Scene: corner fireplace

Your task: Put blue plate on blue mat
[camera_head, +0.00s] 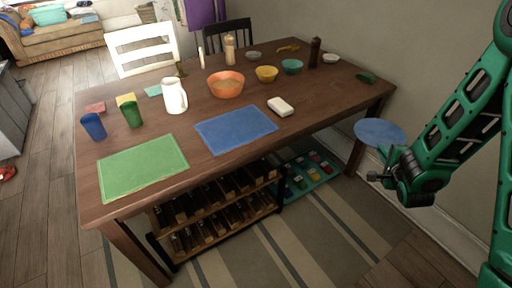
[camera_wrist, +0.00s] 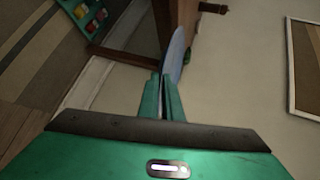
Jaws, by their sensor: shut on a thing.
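The blue plate (camera_head: 380,131) is held in the air off the right end of the wooden table. My gripper (camera_head: 386,166) is shut on the plate's near edge. In the wrist view the plate (camera_wrist: 177,52) shows nearly edge-on between the fingertips of my gripper (camera_wrist: 166,84). The blue mat (camera_head: 235,128) lies flat on the table near its front edge, to the left of the plate, with nothing on it. A green mat (camera_head: 143,167) lies to its left.
The wooden table (camera_head: 330,95) also carries a white block (camera_head: 280,106) beside the blue mat, a white pitcher (camera_head: 174,96), an orange bowl (camera_head: 226,84), cups and smaller bowls. A shoe rack (camera_head: 215,208) stands below. A wall is close on the right.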

